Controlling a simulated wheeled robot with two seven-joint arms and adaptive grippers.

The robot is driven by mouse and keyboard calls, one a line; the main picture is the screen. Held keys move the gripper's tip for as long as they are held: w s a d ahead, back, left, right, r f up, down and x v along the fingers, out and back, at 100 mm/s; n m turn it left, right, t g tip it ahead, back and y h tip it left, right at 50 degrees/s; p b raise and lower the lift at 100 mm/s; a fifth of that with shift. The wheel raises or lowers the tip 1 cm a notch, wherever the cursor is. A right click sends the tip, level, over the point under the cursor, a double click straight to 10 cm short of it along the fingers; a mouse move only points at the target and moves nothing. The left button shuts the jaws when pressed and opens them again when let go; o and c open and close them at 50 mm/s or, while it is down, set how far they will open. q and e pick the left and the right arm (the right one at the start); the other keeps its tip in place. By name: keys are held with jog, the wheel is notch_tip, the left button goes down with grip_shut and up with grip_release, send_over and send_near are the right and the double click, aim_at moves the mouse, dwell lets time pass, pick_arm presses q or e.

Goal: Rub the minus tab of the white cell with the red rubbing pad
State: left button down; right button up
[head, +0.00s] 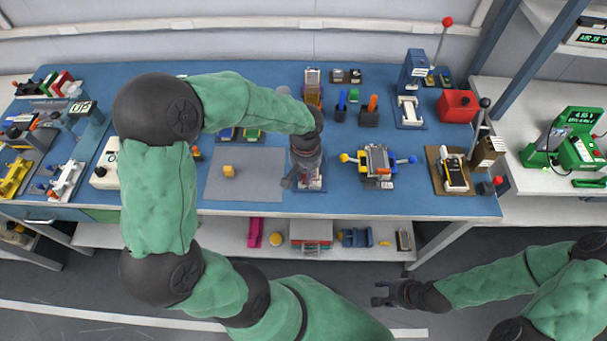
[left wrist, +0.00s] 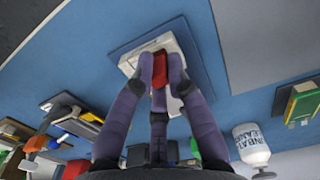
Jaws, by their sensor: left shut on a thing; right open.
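My left gripper (head: 298,182) is over the front middle of the blue bench, pointing down. In the left wrist view its fingers (left wrist: 160,72) are shut on the red rubbing pad (left wrist: 159,68). The pad is right over a white flat piece (left wrist: 182,42), likely the white cell, on a grey-blue base (left wrist: 122,47). I cannot tell whether pad and piece touch. The fingers hide much of it, and I cannot make out the minus tab. In the head view only a small pale part (head: 316,184) shows beside the gripper. My right gripper (head: 380,294) is open and empty, low in front of the bench.
A white bottle (left wrist: 251,143) shows in the left wrist view. A shelf runs below the bench.

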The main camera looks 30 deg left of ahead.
pick_arm(q)
jog(key=shift+w+d, duration=0.2)
jog(key=shift+d, duration=0.2)
jog(key=shift+f, duration=0.1)
notch_tip(320, 180, up, 7)
jog(key=p, duration=0.5)
dwell(0.6)
